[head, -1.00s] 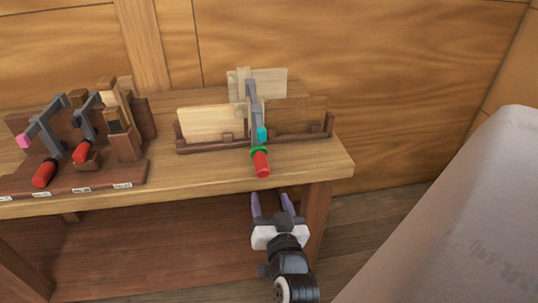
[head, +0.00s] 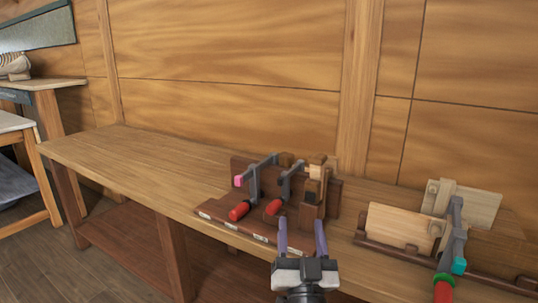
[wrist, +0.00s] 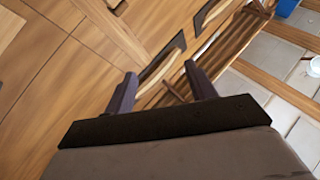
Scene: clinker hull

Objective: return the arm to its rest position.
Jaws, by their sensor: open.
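My gripper (head: 301,240) is in the lower middle of the head view, in front of the bench's front edge. Its two purple-grey fingers stand apart with nothing between them. They also show open and empty in the wrist view (wrist: 160,90), against wood panelling. In the head view the fingertips overlap the front of the dark tool rack, but the gap in depth is hard to judge. The rest of my arm is cut off by the bottom edge.
The wooden bench (head: 130,158) has a clear left half. The dark rack (head: 262,228) holds clamps with red handles (head: 239,211). At right, a clamp with a red handle (head: 443,292) sits on pale boards (head: 400,225) in a low wooden holder. Another table (head: 52,84) stands far left.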

